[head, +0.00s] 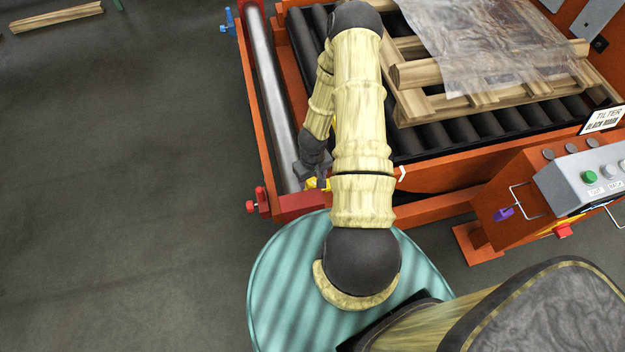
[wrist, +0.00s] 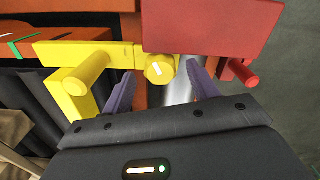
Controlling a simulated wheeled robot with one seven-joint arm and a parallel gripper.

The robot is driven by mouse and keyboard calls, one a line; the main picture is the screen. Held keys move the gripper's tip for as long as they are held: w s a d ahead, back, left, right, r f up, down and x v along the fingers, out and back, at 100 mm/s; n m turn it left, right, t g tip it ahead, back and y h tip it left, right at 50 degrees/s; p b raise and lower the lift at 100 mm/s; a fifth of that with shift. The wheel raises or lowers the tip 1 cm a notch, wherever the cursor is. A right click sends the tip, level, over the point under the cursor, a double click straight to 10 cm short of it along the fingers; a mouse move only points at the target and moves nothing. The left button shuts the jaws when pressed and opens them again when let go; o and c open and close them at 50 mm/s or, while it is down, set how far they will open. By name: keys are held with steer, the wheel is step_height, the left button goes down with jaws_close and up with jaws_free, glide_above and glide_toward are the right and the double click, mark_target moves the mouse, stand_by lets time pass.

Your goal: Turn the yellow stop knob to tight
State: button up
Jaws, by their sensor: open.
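The yellow stop knob (wrist: 159,70) is a small round yellow cap with a short white mark across its face, tilted slightly off vertical in the wrist view. It sits at the right end of a yellow bar (wrist: 110,52), below a red block (wrist: 210,28). My gripper (wrist: 163,80) is open, with one purple finger to the left of the knob and one to the right. I see gaps on both sides, and I cannot tell how deep the fingers reach. In the head view my gripper (head: 316,172) is small beside yellow parts, and the knob cannot be made out clearly.
A yellow peg (wrist: 88,74) stands left of the knob and a red handle (wrist: 243,73) right of it. A steel roller (head: 272,95) runs along the orange frame. A wooden pallet (head: 480,85) lies on black rollers. A control box (head: 590,180) stands right.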

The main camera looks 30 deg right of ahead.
steer(key=shift+f, duration=0.55)
steer(key=c, duration=1)
steer(key=shift+m, duration=0.4)
steer(key=m, duration=0.3)
steer(key=shift+p, duration=0.35)
steer(key=shift+w+m, duration=0.1)
steer(key=shift+m, duration=1.9)
